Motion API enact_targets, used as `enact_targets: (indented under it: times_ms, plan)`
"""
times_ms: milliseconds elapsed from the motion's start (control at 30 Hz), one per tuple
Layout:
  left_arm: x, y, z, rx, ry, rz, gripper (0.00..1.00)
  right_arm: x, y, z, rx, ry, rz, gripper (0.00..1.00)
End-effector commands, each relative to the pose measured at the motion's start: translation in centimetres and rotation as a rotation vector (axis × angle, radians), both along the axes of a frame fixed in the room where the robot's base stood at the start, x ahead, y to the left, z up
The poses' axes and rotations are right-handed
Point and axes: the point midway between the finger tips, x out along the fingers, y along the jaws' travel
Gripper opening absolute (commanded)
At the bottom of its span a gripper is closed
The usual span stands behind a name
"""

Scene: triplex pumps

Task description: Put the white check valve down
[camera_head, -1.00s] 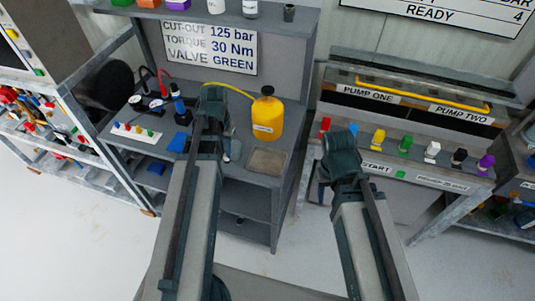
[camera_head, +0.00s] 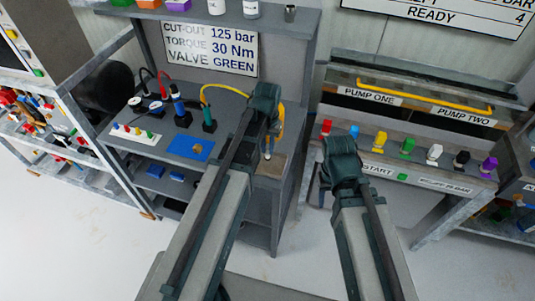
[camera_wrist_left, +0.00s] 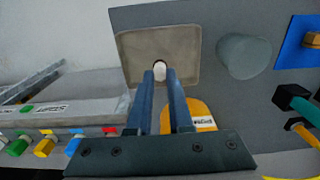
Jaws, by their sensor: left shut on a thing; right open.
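My left gripper (camera_head: 267,140) is over the right part of the grey bench, close to the beige tray (camera_head: 272,165). It is shut on the white check valve, whose pale round end (camera_wrist_left: 159,70) shows between the fingertips in the left wrist view. There the valve appears in front of the tray floor (camera_wrist_left: 135,45); I cannot tell whether it touches it. My right gripper (camera_head: 340,145) is open and empty in front of the pump bench; its fingers are mostly hidden by its own wrist.
A yellow bottle (camera_head: 281,122) stands close behind my left gripper. A blue mat (camera_head: 190,147) with a small orange-brown thing lies left, near upright tools (camera_head: 208,120). A grey round thing (camera_wrist_left: 245,55) is beside the tray. Several coloured valves, one white (camera_head: 434,152), line the pump bench.

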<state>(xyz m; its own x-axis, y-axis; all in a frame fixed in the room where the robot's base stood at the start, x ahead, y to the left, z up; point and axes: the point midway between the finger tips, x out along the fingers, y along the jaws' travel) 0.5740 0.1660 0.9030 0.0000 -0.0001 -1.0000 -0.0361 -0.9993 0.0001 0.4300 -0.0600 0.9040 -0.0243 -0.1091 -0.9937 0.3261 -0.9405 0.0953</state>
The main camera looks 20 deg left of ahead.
Motion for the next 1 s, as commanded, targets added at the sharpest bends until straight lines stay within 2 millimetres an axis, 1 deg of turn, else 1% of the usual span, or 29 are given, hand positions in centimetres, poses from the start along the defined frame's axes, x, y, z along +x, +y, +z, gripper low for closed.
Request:
enact_targets:
  times_ms: [33, 200, 300, 500, 533, 667, 700, 1000]
  plan:
    - [0.1, -0.1, -1.1, 0.000, 0.000, 0.000, 0.00, 0.0, 0.0, -1.1, 0.000, 0.000, 0.000, 0.50]
    - [0.0, 0.0, -3.4, 0.000, 0.000, 0.000, 0.00, 0.0, 0.0, -3.5, 0.000, 0.000, 0.000, 0.50]
    - [0.0, 0.0, -3.8, 0.000, 0.000, 0.000, 0.00, 0.0, 0.0, -3.8, 0.000, 0.000, 0.000, 0.50]
    - [0.0, 0.0, -3.5, 0.000, 0.001, 0.000, 0.00, 0.0, 0.0, -3.5, 0.000, 0.000, 0.000, 0.50]
    - [0.0, 0.0, -3.5, 0.000, 0.001, 0.000, 0.24, 0.0, 0.0, -3.5, 0.000, 0.000, 0.000, 0.50]
    - [0.0, 0.0, -3.5, 0.000, 0.000, 0.000, 0.47, 0.0, 0.0, -3.5, 0.000, 0.000, 0.000, 0.50]
    - [0.0, 0.0, -3.5, 0.000, 0.000, 0.000, 0.48, 0.0, 0.0, -3.5, 0.000, 0.000, 0.000, 0.50]
    - [0.0, 0.0, -3.4, 0.000, 0.000, 0.000, 0.48, 0.0, 0.0, -3.4, 0.000, 0.000, 0.000, 0.50]
